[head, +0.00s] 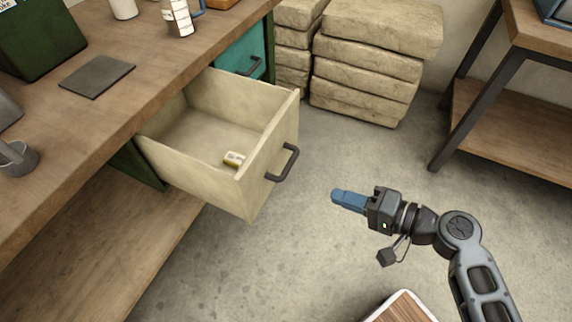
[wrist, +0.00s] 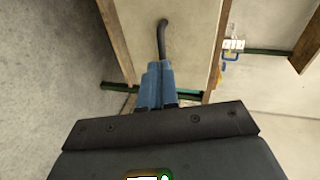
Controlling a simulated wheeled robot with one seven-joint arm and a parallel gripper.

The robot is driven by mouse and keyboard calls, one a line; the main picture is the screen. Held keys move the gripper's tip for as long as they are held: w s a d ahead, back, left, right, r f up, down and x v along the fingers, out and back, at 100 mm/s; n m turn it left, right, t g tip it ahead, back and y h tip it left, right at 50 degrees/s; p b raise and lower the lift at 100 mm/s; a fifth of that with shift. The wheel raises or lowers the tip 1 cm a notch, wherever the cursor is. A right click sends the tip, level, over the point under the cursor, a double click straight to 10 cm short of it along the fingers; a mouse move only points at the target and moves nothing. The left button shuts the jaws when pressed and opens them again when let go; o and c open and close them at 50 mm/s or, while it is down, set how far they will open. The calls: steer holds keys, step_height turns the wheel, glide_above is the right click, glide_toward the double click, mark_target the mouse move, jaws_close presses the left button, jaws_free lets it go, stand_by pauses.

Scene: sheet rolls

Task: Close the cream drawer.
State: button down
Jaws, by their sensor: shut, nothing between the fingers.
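The cream drawer (head: 272,150) is pulled far out from under the wooden workbench in the head view. A dark bar handle (head: 287,164) is on its front face. A small pale box (head: 234,158) lies inside on the drawer floor. My gripper (head: 336,195), with blue fingers, is to the right of the drawer front, apart from the handle, and is shut and empty. In the wrist view the blue fingertips (wrist: 155,72) point toward the drawer front (wrist: 190,45), and the dark handle (wrist: 162,38) shows just beyond them.
A teal drawer (head: 242,58) is beside the cream one under the workbench (head: 150,60). Stacked stone-like slabs (head: 365,60) stand behind. A metal-legged table (head: 475,85) is at right. The floor (head: 330,150) between drawer and gripper is clear.

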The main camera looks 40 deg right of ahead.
steer(key=w+d+r+t+y+b, duration=0.2)
steer(key=w+d+y, duration=0.1)
glide_toward(271, 147)
steer(key=x, duration=0.7)
steer(key=shift+r, duration=0.1)
steer(key=b+x, duration=0.8)
steer(key=x, duration=1.9)
steer(key=shift+w+a, duration=0.15)
steer(key=shift+w, duration=0.2)
